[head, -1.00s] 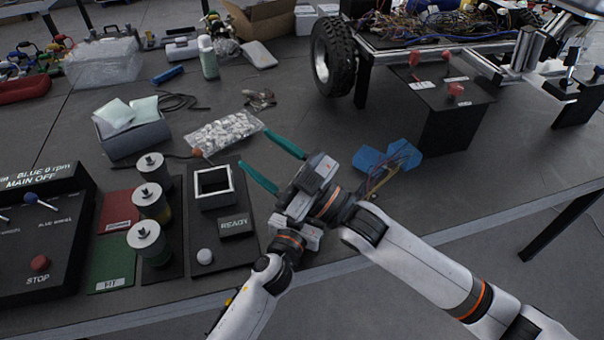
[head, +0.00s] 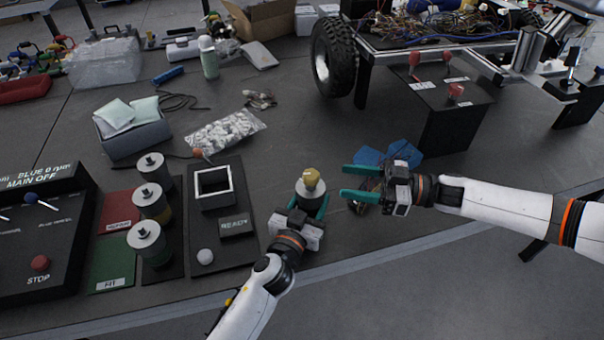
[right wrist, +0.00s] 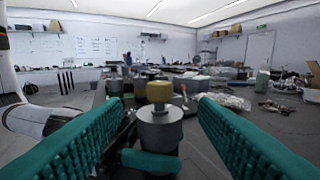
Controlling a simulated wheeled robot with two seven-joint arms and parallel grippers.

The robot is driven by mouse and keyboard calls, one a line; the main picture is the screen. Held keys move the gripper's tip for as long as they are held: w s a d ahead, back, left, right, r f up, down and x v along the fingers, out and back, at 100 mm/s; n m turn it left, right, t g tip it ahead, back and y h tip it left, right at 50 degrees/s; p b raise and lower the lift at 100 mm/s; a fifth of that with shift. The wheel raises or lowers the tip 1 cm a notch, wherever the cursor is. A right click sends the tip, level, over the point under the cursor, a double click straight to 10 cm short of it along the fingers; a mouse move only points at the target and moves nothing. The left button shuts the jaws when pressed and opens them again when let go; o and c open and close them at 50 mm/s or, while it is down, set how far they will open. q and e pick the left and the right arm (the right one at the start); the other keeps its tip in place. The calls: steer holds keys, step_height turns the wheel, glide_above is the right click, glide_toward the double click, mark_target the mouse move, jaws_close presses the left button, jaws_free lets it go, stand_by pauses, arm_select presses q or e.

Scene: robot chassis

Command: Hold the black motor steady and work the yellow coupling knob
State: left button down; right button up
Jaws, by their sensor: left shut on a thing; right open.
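The motor (head: 310,190) stands upright in my left gripper (head: 309,206), which is shut on it above the table's front part. Its top is silver-grey; the lower body is mostly hidden by the fingers. The yellow coupling knob (head: 312,175) sits on top of the motor. My right gripper (head: 343,182) is open and empty, just right of the motor, its teal fingers pointing left at it. In the right wrist view the motor (right wrist: 160,127) and yellow knob (right wrist: 159,91) appear ahead, between the spread fingers and apart from them.
Several motors are at left; one canister (head: 152,202) stands in a row of three. A black panel with a square white-rimmed socket (head: 214,204) and READY display (head: 236,225) lies left of my left gripper. A blue object (head: 372,157) lies behind my right gripper. A control box (head: 40,240) is far left.

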mark_target(302, 186)
steer(key=a, duration=0.3)
steer(key=w+a, duration=0.1)
steer(key=a, duration=0.7)
steer(key=shift+w, duration=0.25)
steer(key=shift+c, duration=0.4)
steer(key=c, duration=0.9)
